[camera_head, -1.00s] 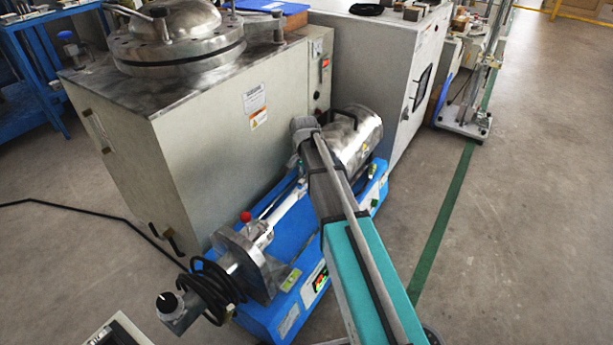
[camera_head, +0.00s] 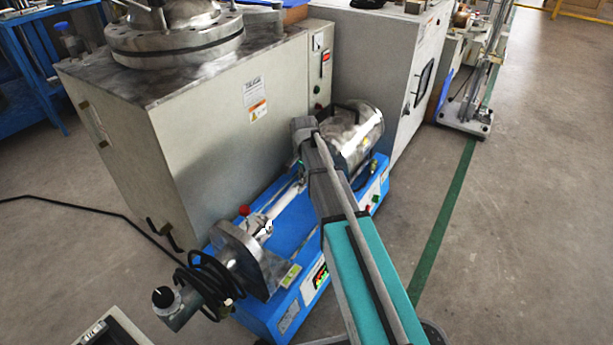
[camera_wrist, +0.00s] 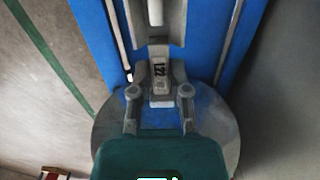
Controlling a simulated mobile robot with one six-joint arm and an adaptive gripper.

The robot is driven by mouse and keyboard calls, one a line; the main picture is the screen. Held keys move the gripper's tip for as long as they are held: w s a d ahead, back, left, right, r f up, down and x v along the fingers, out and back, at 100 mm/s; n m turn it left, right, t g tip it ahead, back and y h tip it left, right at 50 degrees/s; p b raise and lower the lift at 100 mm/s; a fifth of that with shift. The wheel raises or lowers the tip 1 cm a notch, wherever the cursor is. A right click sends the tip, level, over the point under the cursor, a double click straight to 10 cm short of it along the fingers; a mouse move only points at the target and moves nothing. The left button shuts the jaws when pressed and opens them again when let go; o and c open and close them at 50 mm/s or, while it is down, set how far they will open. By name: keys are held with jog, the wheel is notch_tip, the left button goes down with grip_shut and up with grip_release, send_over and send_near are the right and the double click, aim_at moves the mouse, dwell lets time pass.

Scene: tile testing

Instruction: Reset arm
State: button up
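My arm, teal and grey, reaches from the bottom right of the head view up over a blue bench machine (camera_head: 290,225). Its grey end joint stands in front of the machine's silver drum (camera_head: 358,135), and no fingers can be made out there. In the wrist view, my gripper (camera_wrist: 159,95) shows as two grey side links ahead of a dark teal housing. It is over the blue base (camera_wrist: 95,35) and the round silver drum (camera_wrist: 220,140). The finger gap cannot be told from the machine parts behind it. No grasped object is clear.
A large grey cabinet (camera_head: 205,150) with a metal lid stands close on the left, and a second pale cabinet (camera_head: 380,60) is behind. A clamp with coiled black cable (camera_head: 210,280) is at the machine's near end. Open floor (camera_head: 530,200) lies right of the green stripe (camera_head: 445,215).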

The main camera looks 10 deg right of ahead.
jog(key=o, duration=0.4)
jog(key=shift+r, duration=0.15)
